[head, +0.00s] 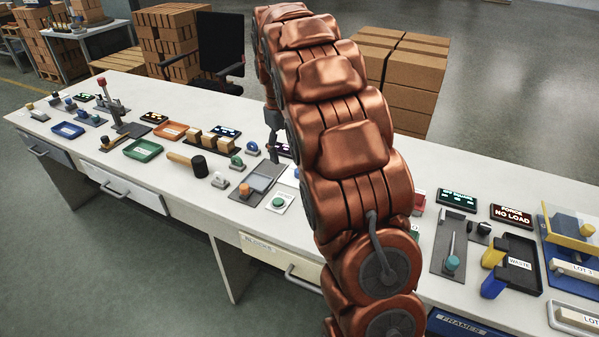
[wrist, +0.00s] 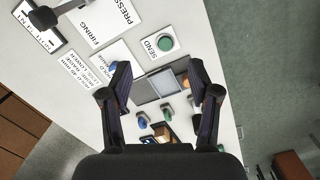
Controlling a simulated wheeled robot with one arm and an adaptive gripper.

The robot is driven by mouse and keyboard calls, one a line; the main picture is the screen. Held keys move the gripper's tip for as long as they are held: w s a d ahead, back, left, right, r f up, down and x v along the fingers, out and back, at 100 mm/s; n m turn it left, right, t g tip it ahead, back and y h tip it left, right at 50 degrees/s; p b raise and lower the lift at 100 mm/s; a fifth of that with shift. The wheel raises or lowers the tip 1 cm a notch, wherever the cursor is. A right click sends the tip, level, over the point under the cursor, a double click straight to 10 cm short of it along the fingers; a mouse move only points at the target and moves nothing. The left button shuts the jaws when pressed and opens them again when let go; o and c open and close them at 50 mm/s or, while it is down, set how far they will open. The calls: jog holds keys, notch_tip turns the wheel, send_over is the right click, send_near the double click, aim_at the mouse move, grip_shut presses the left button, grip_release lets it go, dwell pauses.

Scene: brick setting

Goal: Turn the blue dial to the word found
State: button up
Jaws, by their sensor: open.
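In the wrist view, my gripper (wrist: 160,88) is open and empty above the white bench, its two dark fingers spread apart. A blue knob (wrist: 112,67), which looks like the blue dial, shows beside the left finger and is partly hidden by it. I cannot read its pointer or any word "found". A white card with small print (wrist: 88,72) lies near it. In the head view my arm hides this part of the bench, and I cannot make out the blue dial there.
A green SEND button (wrist: 165,44) and a grey tray (wrist: 147,90) lie close by. In the head view, a dark-headed mallet (head: 183,163), blue tray (head: 67,130) and green tray (head: 142,150) stand left; a black waste tray (head: 523,250) stands right.

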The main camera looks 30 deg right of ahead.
jog(key=w+d+f+n+b, duration=0.1)
jog(key=w+d+f, duration=0.5)
jog(key=w+d+f+n+b, duration=0.1)
jog(key=w+d+f, duration=0.4)
jog(key=d, duration=0.1)
jog(key=shift+w+f+t+b, duration=0.35)
jog(key=shift+w+t+b, duration=0.05)
jog(key=shift+a+f+p, duration=0.1)
jog(key=shift+f+p, duration=0.35)
jog(key=shift+f, duration=3.4)
jog(key=c, duration=1.2)
